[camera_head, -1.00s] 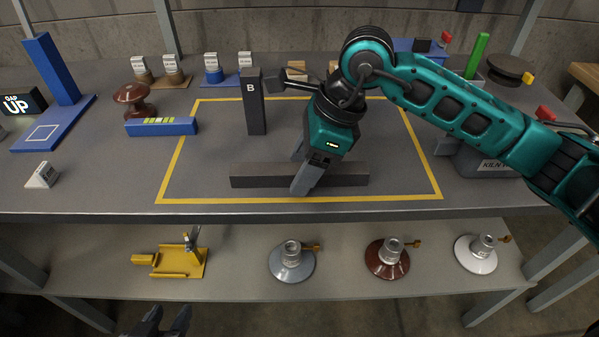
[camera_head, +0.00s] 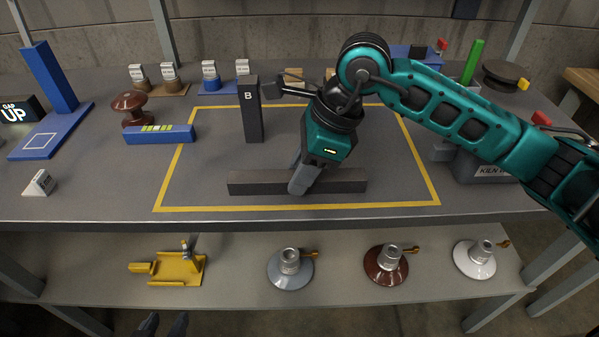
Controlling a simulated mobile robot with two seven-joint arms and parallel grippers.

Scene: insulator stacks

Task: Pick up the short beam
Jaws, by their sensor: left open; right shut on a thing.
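A dark grey beam (camera_head: 250,183) lies lengthwise across the front part of the yellow-outlined area on the table. My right gripper (camera_head: 302,180) is shut on this beam near its middle, from above, and its finger hides part of the beam. The beam appears to rest on the table; I see no clear gap beneath it. A dark upright post marked "B" (camera_head: 252,112) stands just behind the beam, to the left of my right gripper. My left gripper (camera_head: 164,326) is open and low at the bottom edge, with only its fingertips showing.
The lower shelf (camera_head: 225,291) holds a yellow fixture (camera_head: 178,268) and several round bases.

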